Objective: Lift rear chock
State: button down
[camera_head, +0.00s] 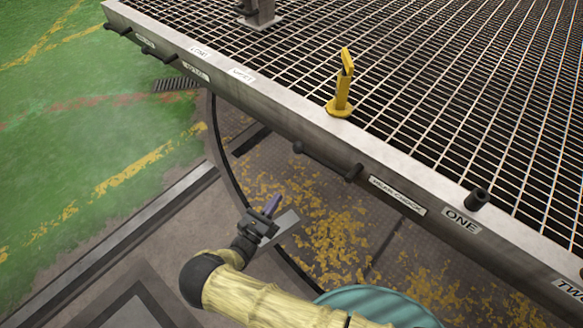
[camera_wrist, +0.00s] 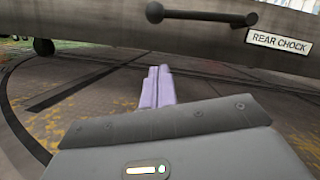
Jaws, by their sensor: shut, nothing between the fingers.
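A white label reading "REAR CHOCK" (camera_head: 397,194) is on the side of the grey beam; it also shows in the wrist view (camera_wrist: 280,42). Left of it, a dark lever (camera_head: 325,159) with rounded ends runs along the beam face, and it also shows in the wrist view (camera_wrist: 205,17). My gripper (camera_head: 273,203) is below and left of the lever in the head view, apart from it. Its purple fingers (camera_wrist: 157,86) are together and empty, pointing toward the beam. I cannot tell which part is the chock itself.
The grey beam (camera_head: 285,108) edges a black grating deck (camera_head: 440,80). A yellow post (camera_head: 343,95) stands on the beam. More labels and dark levers line its face; a short dark knob (camera_head: 478,197) is at right. Open green floor (camera_head: 70,130) lies left.

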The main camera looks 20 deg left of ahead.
jog(key=a+r+p+x, duration=0.1)
jog(key=r+x, duration=0.1)
jog(key=x, duration=1.1)
jog(key=shift+s+r+p, duration=0.3)
jog(key=shift+p, duration=0.1)
jog(key=shift+a, duration=0.1)
